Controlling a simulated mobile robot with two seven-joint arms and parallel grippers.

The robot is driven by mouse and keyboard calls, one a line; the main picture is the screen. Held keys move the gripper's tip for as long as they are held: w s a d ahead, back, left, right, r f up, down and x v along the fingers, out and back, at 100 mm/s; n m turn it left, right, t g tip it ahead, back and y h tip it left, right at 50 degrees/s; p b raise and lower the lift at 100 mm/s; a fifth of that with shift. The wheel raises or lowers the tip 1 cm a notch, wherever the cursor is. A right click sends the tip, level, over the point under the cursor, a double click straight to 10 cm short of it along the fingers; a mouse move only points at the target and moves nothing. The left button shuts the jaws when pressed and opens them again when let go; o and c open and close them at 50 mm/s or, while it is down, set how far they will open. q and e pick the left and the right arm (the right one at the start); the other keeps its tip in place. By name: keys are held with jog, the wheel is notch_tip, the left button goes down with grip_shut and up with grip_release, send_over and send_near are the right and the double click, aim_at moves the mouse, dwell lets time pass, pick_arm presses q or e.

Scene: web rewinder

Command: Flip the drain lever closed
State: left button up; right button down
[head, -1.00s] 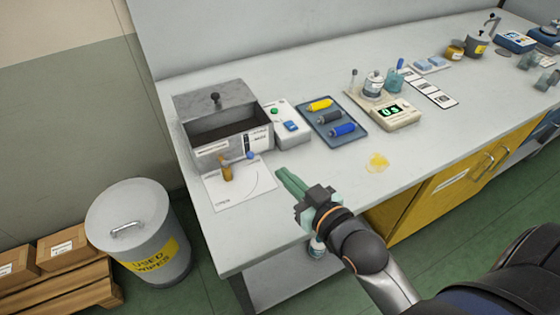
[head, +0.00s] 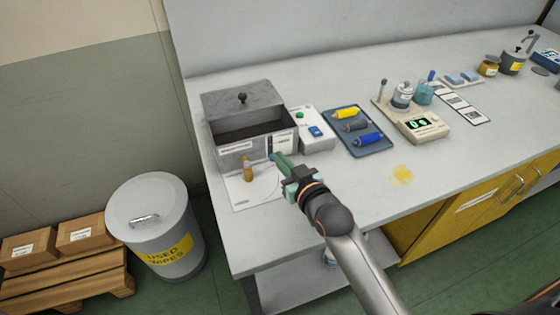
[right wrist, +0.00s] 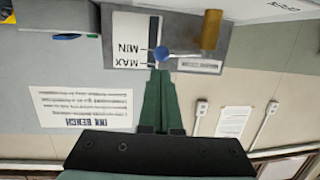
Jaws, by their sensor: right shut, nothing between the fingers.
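The grey metal tank (head: 228,153) stands open at the left end of the bench. Its front has a MIN/MAX level strip, seen inverted in the right wrist view (right wrist: 154,42). A brass drain tap (head: 247,170) sticks out low on the front; it also shows in the right wrist view (right wrist: 211,30). The drain lever's blue ball knob (right wrist: 161,53) sits beside the tap, with a thin rod running toward it. My right gripper (head: 279,160) has its green fingers together and empty, tips close to the knob. I cannot tell whether they touch. My left gripper is out of view.
A white control box (head: 316,140) with a green button stands right of the tank. Beyond it are a blue tray (head: 374,145) and a scale (head: 423,130). A yellow spill (head: 401,175) lies on the bench. A used-wipes bin (head: 150,205) stands on the floor.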

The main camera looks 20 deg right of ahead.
jog(key=shift+w+f, duration=0.2)
jog(key=shift+f, duration=0.1)
